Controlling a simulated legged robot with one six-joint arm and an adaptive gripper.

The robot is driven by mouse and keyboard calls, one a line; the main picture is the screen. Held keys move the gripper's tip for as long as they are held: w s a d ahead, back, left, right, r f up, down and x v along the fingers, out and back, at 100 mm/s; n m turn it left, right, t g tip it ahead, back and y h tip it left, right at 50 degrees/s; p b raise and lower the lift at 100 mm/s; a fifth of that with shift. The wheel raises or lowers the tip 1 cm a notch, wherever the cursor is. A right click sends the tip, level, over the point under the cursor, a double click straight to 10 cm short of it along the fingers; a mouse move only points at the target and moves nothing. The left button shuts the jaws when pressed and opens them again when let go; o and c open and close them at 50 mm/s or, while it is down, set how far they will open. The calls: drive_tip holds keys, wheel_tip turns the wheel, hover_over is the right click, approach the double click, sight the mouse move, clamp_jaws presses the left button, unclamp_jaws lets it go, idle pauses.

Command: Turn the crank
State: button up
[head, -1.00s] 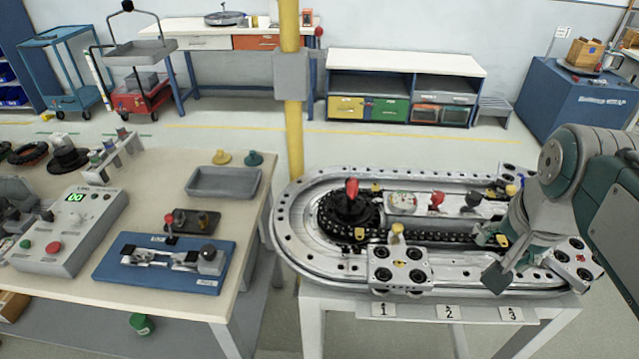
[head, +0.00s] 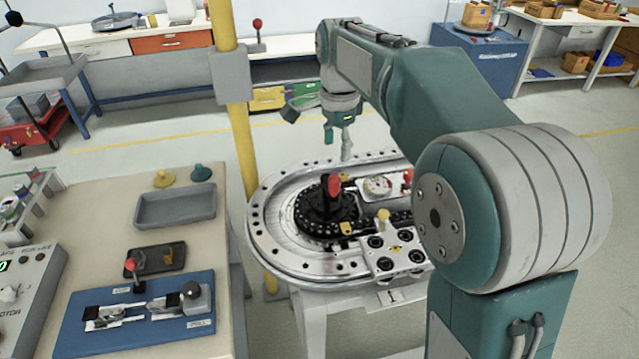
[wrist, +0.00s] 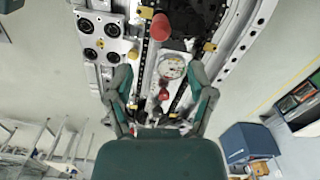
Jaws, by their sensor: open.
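The crank has an upright red handle (head: 334,185) on a dark hub and toothed wheel (head: 318,218) at the left end of the silver oval track (head: 268,240). My gripper (head: 338,146) is open and empty, pointing down above and behind the crank, apart from it. In the wrist view the red handle (wrist: 160,27) is near the top, beyond my open fingers (wrist: 160,88). A dial (wrist: 172,68) and a smaller red knob (wrist: 163,95) show between the fingers. My arm hides the right part of the track in the head view.
A yellow post (head: 236,130) stands close behind the track's left end. A workbench at left holds a grey tray (head: 176,207) and a blue fixture board (head: 70,335). A plate with round holes (head: 375,262) and a yellow knob (head: 383,215) sit on the track front.

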sight(334, 187)
drive_tip(key=shift+w+a+f, duration=0.1)
drive_tip(key=shift+a+f, duration=0.05)
drive_tip(key=shift+a, duration=0.1)
drive_tip(key=shift+f, duration=0.35)
wheel_tip(334, 187, down, 10)
drive_tip(key=shift+r, duration=0.1)
drive_tip(key=shift+d, duration=0.1)
drive_tip(key=shift+d, duration=0.1)
clamp_jaws()
